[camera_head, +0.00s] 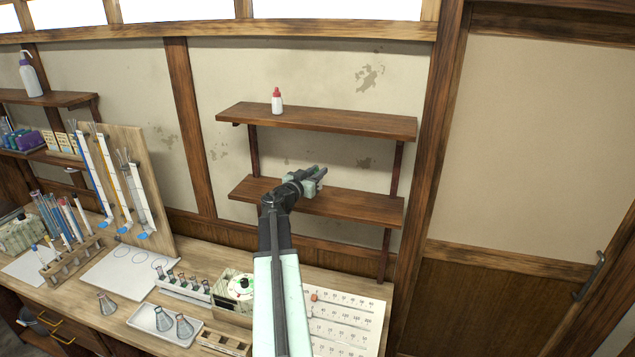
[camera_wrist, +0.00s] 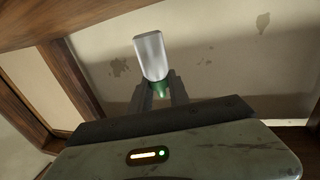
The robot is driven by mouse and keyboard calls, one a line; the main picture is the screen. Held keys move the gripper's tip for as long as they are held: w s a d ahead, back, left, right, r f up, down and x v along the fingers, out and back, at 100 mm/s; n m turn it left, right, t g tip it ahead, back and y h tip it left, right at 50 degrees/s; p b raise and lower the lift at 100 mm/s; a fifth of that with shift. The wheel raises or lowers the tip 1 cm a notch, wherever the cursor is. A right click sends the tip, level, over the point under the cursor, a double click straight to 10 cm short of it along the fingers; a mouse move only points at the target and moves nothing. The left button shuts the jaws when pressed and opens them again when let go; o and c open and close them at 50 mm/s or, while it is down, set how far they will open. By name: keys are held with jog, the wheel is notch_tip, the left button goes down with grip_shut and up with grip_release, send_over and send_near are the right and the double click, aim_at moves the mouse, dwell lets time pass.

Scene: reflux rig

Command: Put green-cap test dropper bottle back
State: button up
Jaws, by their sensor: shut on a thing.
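My gripper (camera_head: 316,173) is in front of the two-tier wall shelf, at about the height of the lower board (camera_head: 350,204). It is shut on the green-cap dropper bottle. In the wrist view, the bottle's pale grey-white body (camera_wrist: 151,54) points away from my gripper (camera_wrist: 160,94), with the green cap (camera_wrist: 160,86) between the fingers. In the head view the bottle is mostly hidden; only some green shows at the gripper's end. I cannot tell whether the bottle touches the board. A red-cap dropper bottle (camera_head: 277,102) stands upright on the upper board (camera_head: 340,120).
The upper board lies above my gripper, and a dark post (camera_head: 397,168) stands to its right. The lower board looks bare beside my gripper. The bench below holds a numbered white sheet (camera_head: 350,318), a tube rack (camera_head: 184,288) and a tray with flasks (camera_head: 150,325).

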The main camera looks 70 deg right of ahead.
jog(key=f+b, duration=0.3)
jog(key=shift+s+d+f, duration=0.15)
jog(key=shift+d+f, duration=0.05)
jog(key=shift+d, duration=0.15)
jog(key=shift+f+b, duration=0.25)
jog(key=shift+b, duration=0.15)
jog(key=shift+w+a+r, duration=0.1)
jog(key=shift+w+r, duration=0.05)
jog(key=shift+w, duration=0.15)
jog(key=o, duration=0.9)
jog(key=shift+s, duration=0.1)
